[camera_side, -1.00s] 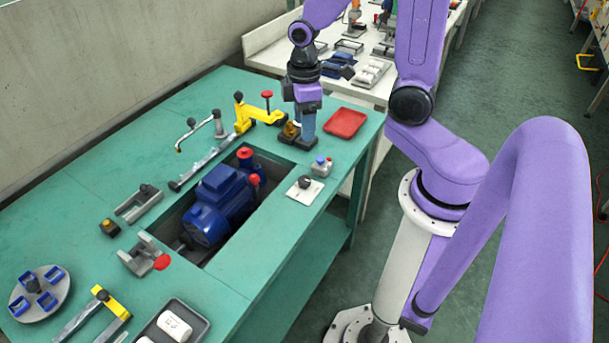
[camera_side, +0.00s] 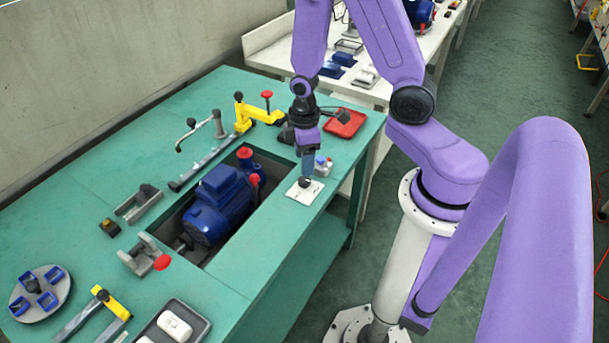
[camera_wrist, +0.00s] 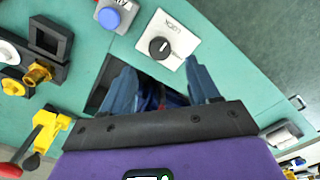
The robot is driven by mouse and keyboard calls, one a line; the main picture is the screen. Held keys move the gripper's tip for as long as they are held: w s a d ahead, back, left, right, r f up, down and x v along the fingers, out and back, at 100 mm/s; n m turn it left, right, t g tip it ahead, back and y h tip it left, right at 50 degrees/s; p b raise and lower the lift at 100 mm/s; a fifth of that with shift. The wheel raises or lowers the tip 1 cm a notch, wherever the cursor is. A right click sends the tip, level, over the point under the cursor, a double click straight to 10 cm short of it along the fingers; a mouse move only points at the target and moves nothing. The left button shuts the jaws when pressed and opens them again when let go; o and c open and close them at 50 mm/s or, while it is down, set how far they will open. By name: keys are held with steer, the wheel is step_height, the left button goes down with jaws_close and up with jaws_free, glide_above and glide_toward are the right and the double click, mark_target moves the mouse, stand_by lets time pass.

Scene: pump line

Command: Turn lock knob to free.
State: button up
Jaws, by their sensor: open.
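The lock knob (camera_side: 304,183) is a black round knob on a white square plate (camera_side: 296,194) at the table's front edge, right of the motor pit. In the wrist view the knob (camera_wrist: 159,48) has a pale mark on its top, and its plate (camera_wrist: 183,38) carries the word LOCK. My gripper (camera_side: 307,172) is over the knob in the side view and partly hides it. In the wrist view my gripper (camera_wrist: 159,66) is open, with blue-grey fingers on either side below the knob and nothing between them.
A small grey box with a blue button (camera_wrist: 109,17) stands close to the plate. The blue motor (camera_side: 218,200) sits in the pit. A yellow clamp (camera_side: 255,113) with a red knob and a red tray (camera_side: 344,123) are farther back.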

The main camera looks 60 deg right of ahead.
mark_target(305, 179)
steer(key=shift+f, duration=3.2)
steer(key=c, duration=1)
